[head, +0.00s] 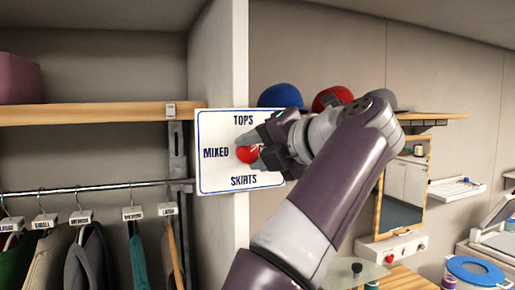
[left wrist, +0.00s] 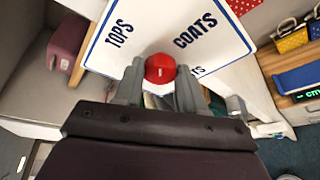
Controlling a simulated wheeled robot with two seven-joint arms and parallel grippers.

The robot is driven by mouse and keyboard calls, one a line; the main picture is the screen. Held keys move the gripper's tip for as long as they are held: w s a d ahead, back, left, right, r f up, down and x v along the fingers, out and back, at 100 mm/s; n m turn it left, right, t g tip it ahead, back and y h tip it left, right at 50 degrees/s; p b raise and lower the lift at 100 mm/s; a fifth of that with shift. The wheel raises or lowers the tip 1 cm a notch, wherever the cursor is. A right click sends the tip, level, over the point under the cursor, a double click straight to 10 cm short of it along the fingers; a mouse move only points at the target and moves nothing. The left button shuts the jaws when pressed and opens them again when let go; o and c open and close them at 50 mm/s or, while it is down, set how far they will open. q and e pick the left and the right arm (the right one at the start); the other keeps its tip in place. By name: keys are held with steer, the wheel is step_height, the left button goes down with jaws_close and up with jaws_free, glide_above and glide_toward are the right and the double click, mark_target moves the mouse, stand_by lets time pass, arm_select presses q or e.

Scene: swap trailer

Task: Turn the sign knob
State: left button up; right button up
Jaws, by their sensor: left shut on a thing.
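The white sign (head: 215,175) with a blue border is on the end panel of the clothes rack. In the head view it reads TOPS at the top, MIXED at the left and SKIRTS at the bottom; my gripper covers its right side. The left wrist view shows TOPS and COATS on the sign (left wrist: 150,25). The red knob (head: 246,154) is at the sign's middle. My left gripper (head: 256,150) is shut on the knob, with a finger on each side of it (left wrist: 160,68). I cannot tell which word the knob points to. My right gripper is not in view.
A wooden shelf (head: 90,113) and a rail (head: 100,187) with several hanging garments are left of the sign. Blue (head: 281,96) and red caps (head: 332,97) are behind my arm. A mirror (head: 402,200) hangs at the right, above a wall unit.

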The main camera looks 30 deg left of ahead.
arm_select(q)
steer(key=n+h, duration=0.2)
steer(key=n, duration=0.1)
steer(key=shift+a+t, duration=0.1)
steer(key=shift+t, duration=0.3)
steer(key=n, duration=0.1)
steer(key=n+t+h, duration=0.1)
steer(key=n+b, duration=0.1)
steer(key=n, duration=0.1)
steer(key=shift+s+a+t+h, duration=0.1)
steer(key=shift+s+t+h, duration=0.2)
steer(key=shift+h, duration=0.1)
steer(key=o, duration=1.1)
steer(key=shift+c, duration=0.2)
steer(key=shift+r, duration=0.1)
steer(key=p+v, duration=0.3)
steer(key=v, duration=0.9)
steer(key=shift+s, duration=0.3)
